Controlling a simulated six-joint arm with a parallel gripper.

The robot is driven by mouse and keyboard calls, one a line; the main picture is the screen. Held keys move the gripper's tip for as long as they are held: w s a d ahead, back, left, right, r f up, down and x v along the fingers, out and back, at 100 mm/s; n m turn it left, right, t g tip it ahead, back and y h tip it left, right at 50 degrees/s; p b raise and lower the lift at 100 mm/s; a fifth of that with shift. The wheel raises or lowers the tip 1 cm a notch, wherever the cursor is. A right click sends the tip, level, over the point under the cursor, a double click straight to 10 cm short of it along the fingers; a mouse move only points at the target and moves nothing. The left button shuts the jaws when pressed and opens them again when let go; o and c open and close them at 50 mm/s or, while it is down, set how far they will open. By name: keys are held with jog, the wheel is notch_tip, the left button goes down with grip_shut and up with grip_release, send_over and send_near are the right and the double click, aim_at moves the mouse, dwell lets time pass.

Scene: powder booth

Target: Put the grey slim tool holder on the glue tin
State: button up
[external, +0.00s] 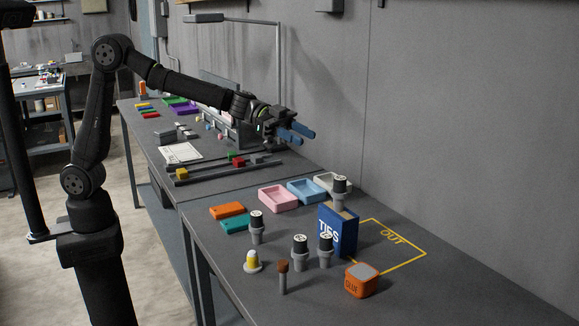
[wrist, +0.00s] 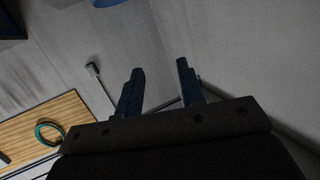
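A slim grey holder with a brown top (external: 283,277) stands upright near the front of the near table; it looks like the grey slim tool holder. The glue tin (external: 361,281) is an orange block with rounded edges, a grey top and dark lettering, to its right. Nothing lies on the tin's top. My gripper (external: 303,135) is high above the far part of the tables, well away from both. Its blue fingers are apart with nothing between them, also in the wrist view (wrist: 160,67). The wrist view shows neither the holder nor the tin.
Another (external: 340,190) is at the tall blue box (external: 338,231). A yellow-and-white piece (external: 253,262) stands left. Pink (external: 278,198) and light-blue (external: 306,191) trays lie behind. The yellow OUT outline (external: 400,257) looks mostly clear.

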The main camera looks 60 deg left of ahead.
jog(key=s+a+f+g, duration=0.2)
jog(key=s+g, duration=0.1)
jog(key=s, duration=0.1)
jog(key=m, duration=0.1)
send_near(321, 234)
jog(key=x, duration=0.3)
jog(key=f+x, duration=0.1)
jog(key=x, duration=0.1)
jog(key=shift+w+a, duration=0.1)
jog(key=shift+w, duration=0.25)
jog(key=shift+x, duration=3.15)
jog(key=shift+r, duration=0.2)
grip_shut()
